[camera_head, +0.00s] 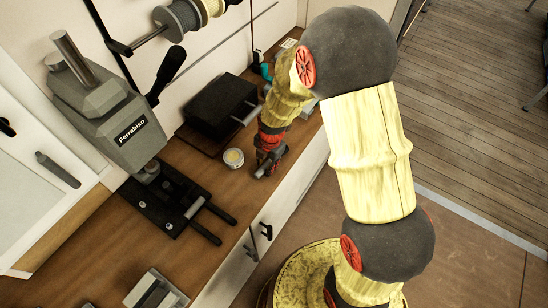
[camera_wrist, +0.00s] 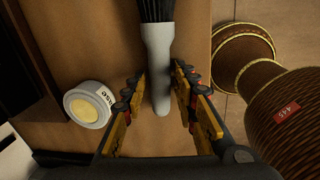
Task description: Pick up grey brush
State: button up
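The grey brush lies on the wooden bench top; in the wrist view its light grey handle (camera_wrist: 157,62) points toward me and its dark bristles (camera_wrist: 155,10) run off the top edge. My gripper (camera_wrist: 158,88) is open, with one finger on each side of the handle's lower end. A gap shows between the handle and the fingers. In the head view my gripper (camera_head: 268,163) is low over the bench near its front edge, and I cannot make out the brush there.
A small round tin (camera_head: 233,158) stands just left of my gripper; it also shows in the wrist view (camera_wrist: 88,105). A black box-like device (camera_head: 219,106) sits behind. A grey press (camera_head: 115,120) marked Ferrabiso stands at the left. The bench's front edge is close on the right.

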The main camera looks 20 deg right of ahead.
jog(key=c, duration=0.6)
grip_shut()
jog(key=shift+r, duration=0.15)
jog(key=shift+r, duration=0.25)
notch_tip(320, 180, up, 2)
jog(key=shift+w+r, duration=0.1)
jog(key=s+d+r, duration=0.1)
jog(key=s+r, duration=0.9)
jog(key=s, duration=0.4)
